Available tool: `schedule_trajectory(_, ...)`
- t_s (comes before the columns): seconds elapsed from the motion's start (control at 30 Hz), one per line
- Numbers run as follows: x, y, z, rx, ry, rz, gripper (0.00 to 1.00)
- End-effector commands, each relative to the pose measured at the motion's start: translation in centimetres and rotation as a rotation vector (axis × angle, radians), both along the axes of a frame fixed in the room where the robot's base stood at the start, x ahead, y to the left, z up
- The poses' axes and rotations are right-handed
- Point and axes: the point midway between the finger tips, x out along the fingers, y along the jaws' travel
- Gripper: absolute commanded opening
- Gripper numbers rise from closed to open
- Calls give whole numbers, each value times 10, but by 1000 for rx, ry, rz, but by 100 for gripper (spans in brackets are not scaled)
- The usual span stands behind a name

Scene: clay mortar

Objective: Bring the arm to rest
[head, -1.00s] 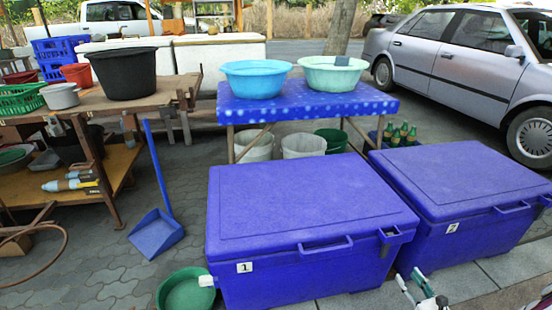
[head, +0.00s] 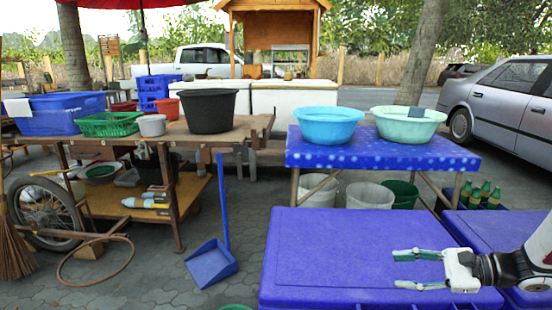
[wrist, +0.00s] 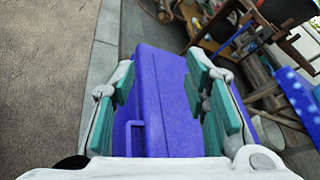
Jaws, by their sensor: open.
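My gripper (head: 418,270) is at the lower right of the head view, in front of the large blue cooler box (head: 335,240) from this viewpoint. Its teal-padded fingers point left, stand apart and hold nothing. In the wrist view my gripper (wrist: 165,100) is open, with the blue cooler box (wrist: 160,70) seen beyond and between the fingers. I cannot tell the exact gap between the fingers and the lid.
A second blue cooler (head: 480,225) stands at the right. Behind is a blue table (head: 380,158) with a blue basin (head: 328,125) and a pale green basin (head: 408,123). A wooden cart (head: 150,140) and blue dustpan (head: 212,264) are at the left.

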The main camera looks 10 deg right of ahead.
Motion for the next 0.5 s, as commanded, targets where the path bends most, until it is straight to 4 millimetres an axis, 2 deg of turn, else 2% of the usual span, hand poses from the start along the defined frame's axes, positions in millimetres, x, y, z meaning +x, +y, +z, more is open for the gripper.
schedule_trajectory(0.03,-2,21,16,-50,-2,75,42)
schedule_trajectory(0.2,-24,82,56,-202,-1,308,42)
schedule_trajectory(0.37,-56,131,87,-353,-9,514,42)
schedule_trajectory(0.5,-90,166,107,-491,-25,680,42)
